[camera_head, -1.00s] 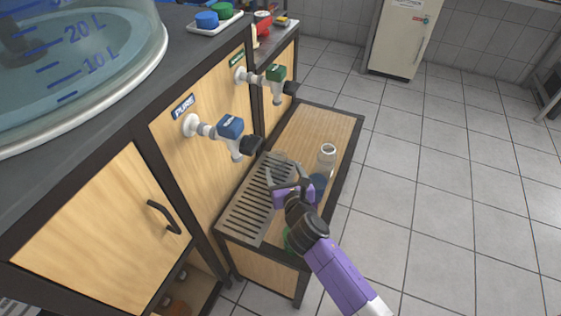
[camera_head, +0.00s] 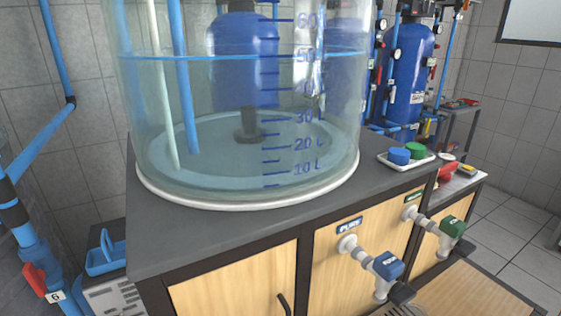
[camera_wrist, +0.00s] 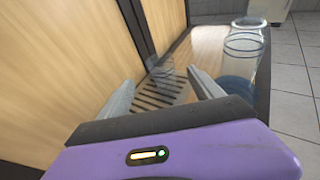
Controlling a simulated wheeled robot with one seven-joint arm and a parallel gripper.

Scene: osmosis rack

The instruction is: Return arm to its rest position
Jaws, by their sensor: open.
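My gripper (camera_wrist: 160,102) shows in the wrist view, its two grey fingers apart with nothing between them. It points at a slatted drain grate (camera_wrist: 160,92) on the low wooden shelf. A clear glass vessel (camera_wrist: 162,75) stands at the grate beyond the fingertips. A clear bottle (camera_wrist: 243,58) with bluish contents stands to the right, apart from the fingers. My gripper and arm are outside the head view.
A large clear tank (camera_head: 245,100) with litre marks stands on the dark counter (camera_head: 215,240). The blue-handled tap (camera_head: 385,265) and green-handled tap (camera_head: 445,228) jut from the wooden front. A white tray (camera_head: 412,165) holds blue and green caps. Tiled floor (camera_wrist: 298,105) lies clear at right.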

